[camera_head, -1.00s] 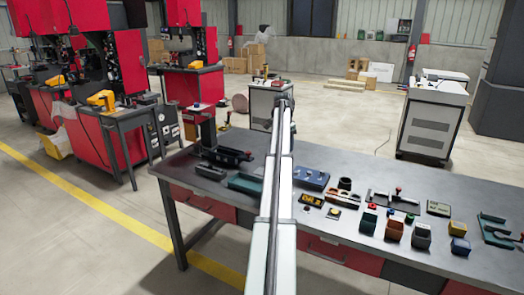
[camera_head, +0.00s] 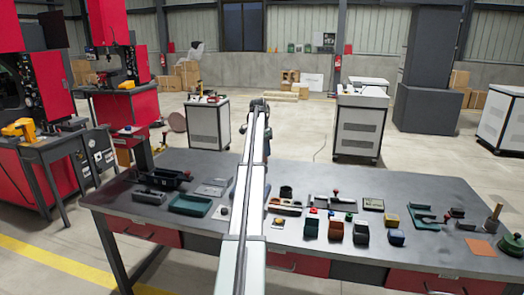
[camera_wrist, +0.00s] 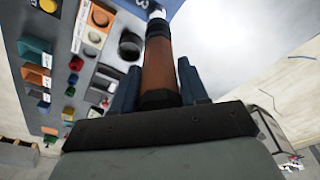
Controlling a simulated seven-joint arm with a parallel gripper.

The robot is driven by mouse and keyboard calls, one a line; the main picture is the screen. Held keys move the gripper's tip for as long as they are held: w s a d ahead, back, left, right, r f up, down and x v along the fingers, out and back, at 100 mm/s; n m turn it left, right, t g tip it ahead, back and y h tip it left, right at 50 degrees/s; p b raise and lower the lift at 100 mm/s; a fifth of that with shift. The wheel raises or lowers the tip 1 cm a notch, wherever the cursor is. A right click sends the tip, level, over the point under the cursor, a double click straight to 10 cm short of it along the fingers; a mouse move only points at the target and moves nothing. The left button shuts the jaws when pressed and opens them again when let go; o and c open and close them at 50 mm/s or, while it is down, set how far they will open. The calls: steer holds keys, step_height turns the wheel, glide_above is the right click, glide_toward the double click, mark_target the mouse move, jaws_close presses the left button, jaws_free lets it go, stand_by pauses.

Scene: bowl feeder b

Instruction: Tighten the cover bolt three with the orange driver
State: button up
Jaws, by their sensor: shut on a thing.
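The driver (camera_wrist: 160,65) has an orange-brown handle with black bands. My gripper (camera_wrist: 158,88) is shut on it, with one dark finger on each side of the handle in the wrist view. The driver's far end reaches a pale round part at the top edge, beside a blue surface marked 3 (camera_wrist: 143,4). I cannot tell whether its tip touches a bolt. In the head view my gripper (camera_head: 258,106) is small and dark at the far end of my arm. My arm hides the middle of the bench, and I cannot make out the cover or bolt three there.
The grey bench (camera_head: 330,262) carries a green tray (camera_head: 190,206) on the left and several coloured bins (camera_head: 335,229) on the right. A black ring-shaped part (camera_wrist: 131,45) is left of the driver in the wrist view. An orange pad (camera_head: 480,247) lies at the right.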

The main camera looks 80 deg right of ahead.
steer(key=shift+f, duration=2.35)
steer(key=shift+a+f, duration=0.1)
steer(key=shift+f, duration=1.5)
stand_by(3.0)
steer(key=shift+w+r, duration=0.1)
steer(key=shift+r, duration=0.05)
